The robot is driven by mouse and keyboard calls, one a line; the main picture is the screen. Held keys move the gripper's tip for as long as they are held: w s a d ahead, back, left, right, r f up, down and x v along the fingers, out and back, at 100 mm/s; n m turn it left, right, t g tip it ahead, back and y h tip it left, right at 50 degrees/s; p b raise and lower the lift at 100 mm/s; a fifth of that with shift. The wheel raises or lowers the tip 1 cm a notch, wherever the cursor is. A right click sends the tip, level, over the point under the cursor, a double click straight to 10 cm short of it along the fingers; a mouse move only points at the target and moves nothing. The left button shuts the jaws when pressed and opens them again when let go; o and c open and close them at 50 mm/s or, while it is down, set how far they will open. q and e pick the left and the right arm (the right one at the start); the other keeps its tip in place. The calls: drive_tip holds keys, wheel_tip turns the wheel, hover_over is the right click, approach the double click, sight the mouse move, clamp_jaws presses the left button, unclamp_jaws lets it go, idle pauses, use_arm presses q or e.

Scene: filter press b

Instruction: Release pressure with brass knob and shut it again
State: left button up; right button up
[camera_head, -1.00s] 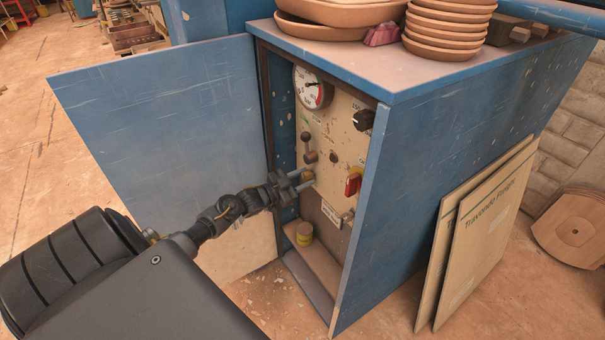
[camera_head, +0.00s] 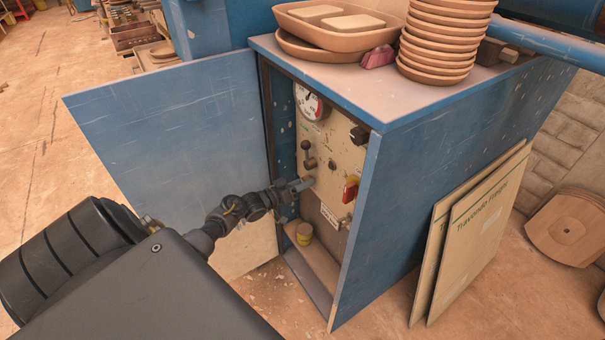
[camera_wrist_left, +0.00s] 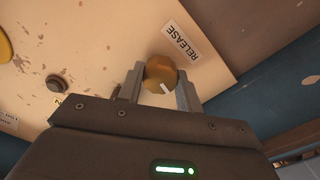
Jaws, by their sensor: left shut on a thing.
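The brass knob (camera_wrist_left: 160,74) sits on the cream control panel beside a white RELEASE label (camera_wrist_left: 181,40) in the left wrist view. My left gripper (camera_wrist_left: 160,84) is shut on the knob, with one finger on each side of it. A pale mark shows on the knob's face. In the head view my left gripper (camera_head: 302,184) reaches into the open blue cabinet (camera_head: 440,170) at the lower part of the panel (camera_head: 337,155), and its fingers hide the knob there. The pressure gauge (camera_head: 309,101) is at the panel's top; its reading is too small to tell. My right gripper is not in view.
The cabinet door (camera_head: 180,130) stands open at the left. A lever (camera_head: 308,154), a black knob (camera_head: 359,134) and a red switch (camera_head: 350,188) are near my gripper. A yellow-banded tin (camera_head: 304,234) stands below. Terracotta dishes (camera_head: 436,50) are stacked on top.

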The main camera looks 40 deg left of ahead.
use_arm(q)
drive_tip(key=shift+n, duration=0.9)
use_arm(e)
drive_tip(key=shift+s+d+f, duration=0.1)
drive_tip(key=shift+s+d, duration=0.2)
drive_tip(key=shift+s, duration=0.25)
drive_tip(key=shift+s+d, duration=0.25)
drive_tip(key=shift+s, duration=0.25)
use_arm(q)
drive_tip(key=o, duration=1)
drive_tip(key=p+v, duration=0.1)
drive_tip(key=v, duration=1)
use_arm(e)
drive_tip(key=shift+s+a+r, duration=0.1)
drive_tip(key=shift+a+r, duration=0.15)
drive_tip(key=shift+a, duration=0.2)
use_arm(q)
drive_tip(key=shift+w, duration=0.1)
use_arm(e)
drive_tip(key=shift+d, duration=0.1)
